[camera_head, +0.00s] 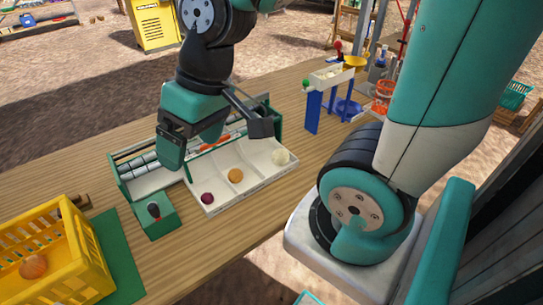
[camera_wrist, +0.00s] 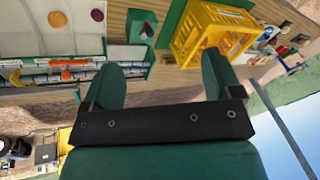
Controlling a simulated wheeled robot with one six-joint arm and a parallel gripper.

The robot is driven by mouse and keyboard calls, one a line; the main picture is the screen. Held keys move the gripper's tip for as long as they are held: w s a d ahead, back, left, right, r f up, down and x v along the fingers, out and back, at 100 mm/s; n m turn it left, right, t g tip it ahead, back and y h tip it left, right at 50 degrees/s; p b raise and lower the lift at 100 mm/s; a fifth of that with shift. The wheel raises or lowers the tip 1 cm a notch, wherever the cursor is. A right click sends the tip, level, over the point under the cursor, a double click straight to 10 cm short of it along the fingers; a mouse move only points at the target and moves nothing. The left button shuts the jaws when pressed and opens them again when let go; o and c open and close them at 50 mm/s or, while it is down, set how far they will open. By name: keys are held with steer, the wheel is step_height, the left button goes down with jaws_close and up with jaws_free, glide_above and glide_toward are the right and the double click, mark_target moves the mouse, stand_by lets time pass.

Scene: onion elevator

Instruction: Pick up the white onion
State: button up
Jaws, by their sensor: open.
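The white onion (camera_head: 279,157) is a pale ball at the right end of the white tray (camera_head: 243,197) in the head view. I cannot make it out in the wrist view. An orange-brown onion (camera_head: 235,176) and a dark purple onion (camera_head: 207,198) lie to its left in the tray; both also show in the wrist view, the orange one (camera_wrist: 57,19) left of the purple one (camera_wrist: 97,15). My gripper (camera_head: 216,142) is open and empty above the tray and the roller conveyor, apart from the white onion. Its two green fingers (camera_wrist: 160,68) are spread in the wrist view.
A roller conveyor (camera_head: 146,179) adjoins the tray. A green box with a black-and-red lever (camera_head: 155,216) stands in front. A yellow crate (camera_head: 85,247) holding a brown onion (camera_head: 34,266) is at lower left. A blue-and-white stand (camera_head: 313,107) is behind, right of the tray.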

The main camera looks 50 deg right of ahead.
steer(key=w+d+f+m+t+h+b, duration=0.1)
steer(key=w+d+f+m, duration=0.25)
steer(key=d, duration=0.35)
steer(key=w+d+f+m+t+h+b, duration=0.1)
steer(key=w+d+f+m+h, duration=0.1)
steer(key=d+f, duration=0.3)
steer(key=m+h+b, duration=0.2)
steer(key=m+h, duration=0.1)
steer(key=m, duration=0.2)
glide_toward(280, 151)
steer(key=shift+p+x, duration=0.9)
steer(key=shift+x, duration=3.55)
steer(key=c, duration=1)
